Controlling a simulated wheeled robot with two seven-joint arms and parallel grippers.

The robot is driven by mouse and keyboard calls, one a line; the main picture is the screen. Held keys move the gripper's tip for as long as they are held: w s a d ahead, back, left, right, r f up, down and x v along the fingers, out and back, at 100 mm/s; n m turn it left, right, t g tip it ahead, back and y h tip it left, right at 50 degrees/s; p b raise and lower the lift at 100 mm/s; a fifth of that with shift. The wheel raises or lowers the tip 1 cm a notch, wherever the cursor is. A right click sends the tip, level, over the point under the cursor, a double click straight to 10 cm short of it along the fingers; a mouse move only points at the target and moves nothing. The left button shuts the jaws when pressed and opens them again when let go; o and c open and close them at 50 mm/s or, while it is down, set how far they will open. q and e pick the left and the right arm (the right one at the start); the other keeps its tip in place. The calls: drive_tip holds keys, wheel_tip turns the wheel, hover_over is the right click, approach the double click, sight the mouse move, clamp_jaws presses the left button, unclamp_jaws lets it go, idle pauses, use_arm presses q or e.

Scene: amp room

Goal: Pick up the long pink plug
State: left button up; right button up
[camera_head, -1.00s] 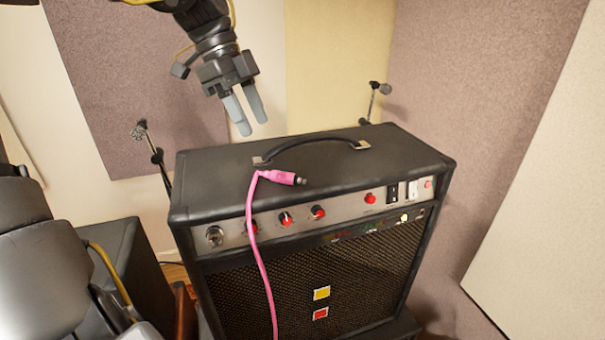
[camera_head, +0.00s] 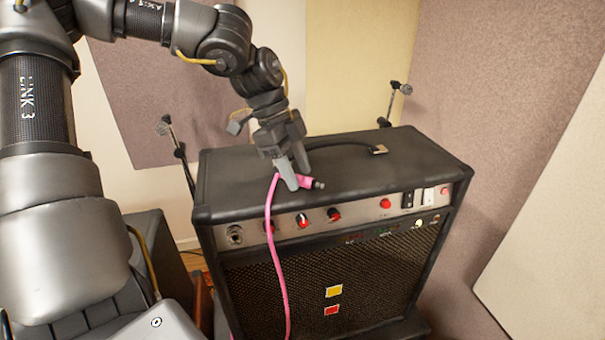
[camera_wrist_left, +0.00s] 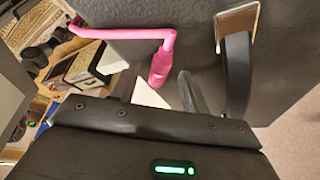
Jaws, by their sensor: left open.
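The long pink plug (camera_head: 307,184) lies on top of the black amplifier (camera_head: 225,190), near its front edge, with its dark tip pointing right. Its pink cable bends over the edge and hangs down the amplifier's front. My left gripper (camera_head: 297,178) is open and points down at the plug, with its fingers partly covering it. In the left wrist view the pink plug (camera_wrist_left: 161,64) lines up with the gap between the fingers (camera_wrist_left: 170,92). Its tip is hidden there, and I cannot tell whether the fingers touch it. My right gripper is not in view.
The amplifier's black carrying handle (camera_head: 345,145) arches just behind the plug, close to one finger in the wrist view. Knobs and switches line the front panel. Two stands (camera_head: 172,135) (camera_head: 397,95) rise behind the amplifier. Padded walls enclose the back and right.

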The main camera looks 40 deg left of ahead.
use_arm(q)
drive_tip(key=shift+f, duration=0.25)
drive_tip(key=shift+s+d, duration=0.1)
drive_tip(key=shift+c, duration=0.7)
clamp_jaws()
drive_tip(key=shift+r, duration=0.1)
drive_tip(key=shift+r, duration=0.45)
wheel_tip(320, 180, up, 2)
drive_tip(key=shift+r+b, duration=0.15)
drive_tip(key=shift+b, duration=0.55)
drive_tip(key=s+d+r+b, duration=0.6)
drive_tip(key=s+d+r, duration=0.3)
drive_tip(key=s, duration=0.1)
drive_tip(key=shift+d+r, duration=0.3)
drive_tip(key=shift+r, duration=0.1)
